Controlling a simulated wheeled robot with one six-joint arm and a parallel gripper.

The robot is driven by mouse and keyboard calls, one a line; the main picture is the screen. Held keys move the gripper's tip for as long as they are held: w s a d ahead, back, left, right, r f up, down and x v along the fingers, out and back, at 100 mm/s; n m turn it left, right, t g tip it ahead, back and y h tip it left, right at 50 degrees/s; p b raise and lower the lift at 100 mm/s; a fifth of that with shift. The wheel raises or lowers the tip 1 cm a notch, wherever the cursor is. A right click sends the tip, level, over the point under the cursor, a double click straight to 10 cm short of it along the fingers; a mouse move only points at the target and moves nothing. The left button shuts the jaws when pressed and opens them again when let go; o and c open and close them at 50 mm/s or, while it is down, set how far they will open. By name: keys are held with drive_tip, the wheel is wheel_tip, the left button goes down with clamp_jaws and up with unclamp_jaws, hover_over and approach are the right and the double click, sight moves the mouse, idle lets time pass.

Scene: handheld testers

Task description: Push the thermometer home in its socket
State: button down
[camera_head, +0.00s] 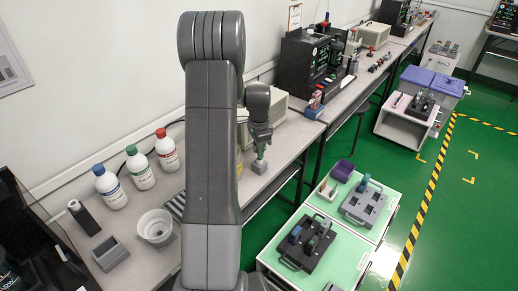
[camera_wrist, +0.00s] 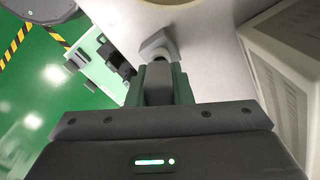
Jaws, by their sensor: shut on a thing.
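My gripper (camera_head: 260,154) is above the bench edge in the head view, pointing down, with green fingers. In the wrist view my gripper (camera_wrist: 158,66) is shut on a dark grey upright body, the thermometer (camera_wrist: 158,88), with a green finger on either side. A small grey block, the socket (camera_head: 259,168), stands on the bench right below the fingers. The socket also shows in the wrist view (camera_wrist: 156,44), just beyond the fingertips and in line with the thermometer. The fingers hide most of the thermometer, and I cannot tell how deep it sits.
A beige box (camera_head: 278,105) stands close behind the gripper; its vented side fills the right of the wrist view (camera_wrist: 290,60). Bottles (camera_head: 109,187), a white funnel-like cup (camera_head: 155,227) and a grey block (camera_head: 110,253) are at left. A green-topped cart (camera_head: 340,259) stands right of the bench.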

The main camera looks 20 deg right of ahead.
drive_tip(key=shift+f+b, duration=0.5)
drive_tip(key=shift+f, duration=0.3)
drive_tip(key=c, duration=1.2)
unclamp_jaws()
wheel_tip(320, 180, up, 14)
drive_tip(key=shift+f, duration=0.1)
wheel_tip(320, 180, down, 14)
drive_tip(key=shift+r, duration=0.35)
